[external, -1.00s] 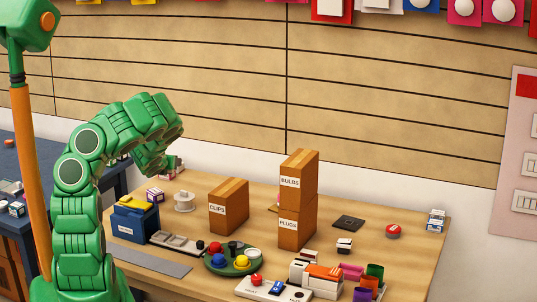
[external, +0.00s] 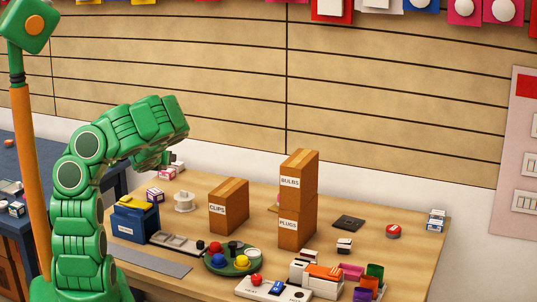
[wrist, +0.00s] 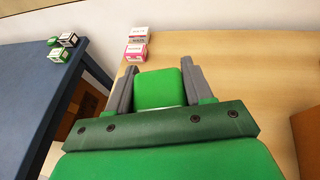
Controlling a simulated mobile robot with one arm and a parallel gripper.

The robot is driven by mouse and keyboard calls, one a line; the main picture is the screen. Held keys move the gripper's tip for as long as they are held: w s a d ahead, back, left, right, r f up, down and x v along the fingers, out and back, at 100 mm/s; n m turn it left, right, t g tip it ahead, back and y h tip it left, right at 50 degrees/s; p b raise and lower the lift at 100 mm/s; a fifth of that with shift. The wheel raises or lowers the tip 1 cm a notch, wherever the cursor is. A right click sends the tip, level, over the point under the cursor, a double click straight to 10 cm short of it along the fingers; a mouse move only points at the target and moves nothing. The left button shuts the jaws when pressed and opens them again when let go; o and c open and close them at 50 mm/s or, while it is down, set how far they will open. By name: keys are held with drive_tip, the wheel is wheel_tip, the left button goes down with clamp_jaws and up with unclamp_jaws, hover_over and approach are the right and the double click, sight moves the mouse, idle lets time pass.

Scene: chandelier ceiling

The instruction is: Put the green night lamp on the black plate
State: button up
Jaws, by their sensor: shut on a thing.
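My gripper (wrist: 160,85) is shut on the green night lamp (wrist: 158,88), a rounded green block between its two grey fingers in the wrist view. The lamp is held above the wooden table. In the external view my gripper (external: 160,160) is over the back left of the table, and the lamp cannot be made out there. The black plate (external: 348,222) is a flat dark square on the right part of the table, well away from my gripper and beyond the stacked boxes. It is not seen in the wrist view.
The brown CLIPS box (external: 229,206) and the tall BULBS (external: 299,180) and PLUGS (external: 297,222) stack stand between my gripper and the plate. A green round tray (external: 232,260) and coloured bins (external: 367,280) are at the front. Small boxes (wrist: 137,45) lie ahead.

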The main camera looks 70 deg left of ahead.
wheel_tip(320, 180, up, 16)
drive_tip(key=w+d+m+t+h, duration=0.25)
drive_tip(key=w+d, duration=0.25)
drive_tip(key=w, duration=0.5)
drive_tip(key=w+d+m+t+h, duration=0.1)
drive_tip(key=w+d+m+h, duration=0.3)
drive_tip(key=w, duration=0.7)
drive_tip(key=w+d+m+t+h, duration=0.1)
drive_tip(key=w+d+m+t, duration=0.1)
drive_tip(key=w+d, duration=0.6)
drive_tip(key=w+d+r+m+g+h, duration=0.1)
drive_tip(key=w+d+r+m+h, duration=0.25)
drive_tip(key=w+d, duration=0.35)
drive_tip(key=w+d+r+m+h, duration=0.2)
drive_tip(key=w+d+m+h, duration=0.25)
drive_tip(key=w+d, duration=0.35)
drive_tip(key=w+d+r+m+g+h, duration=0.1)
drive_tip(key=w+d+r+m+h, duration=0.2)
drive_tip(key=w+d, duration=0.4)
drive_tip(key=m+g+h, duration=0.1)
drive_tip(key=h, duration=0.2)
hover_over(354, 223)
drive_tip(key=shift+f, duration=4.05)
drive_tip(key=shift+y, duration=0.25)
wheel_tip(354, 223, down, 30)
drive_tip(key=shift+s+r, duration=0.1)
